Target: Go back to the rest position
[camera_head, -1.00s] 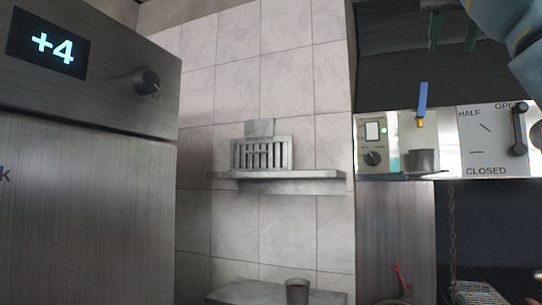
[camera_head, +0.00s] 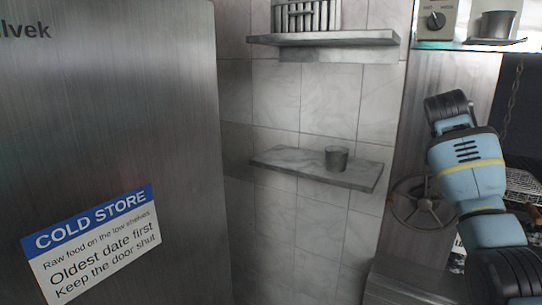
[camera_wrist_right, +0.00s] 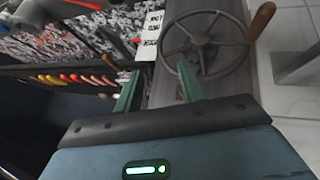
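My right arm (camera_head: 470,175) comes in from the lower right in the head view, and its fingers cannot be made out there. In the right wrist view my right gripper (camera_wrist_right: 158,88) shows two green fingers spread apart with nothing between them. Beyond the fingers is a metal hand wheel (camera_wrist_right: 207,45) with a brown handle (camera_wrist_right: 262,20). The wheel also shows in the head view (camera_head: 418,207), left of my arm and partly hidden by it. My left gripper is in neither view.
A steel cold store door (camera_head: 110,120) fills the left. Marble shelves hold a slatted rack (camera_head: 308,16) and a grey cup (camera_head: 336,158). Another metal cup (camera_head: 494,24) stands at top right. A dark bed of coals (camera_wrist_right: 75,35) lies at the wrist view's upper left.

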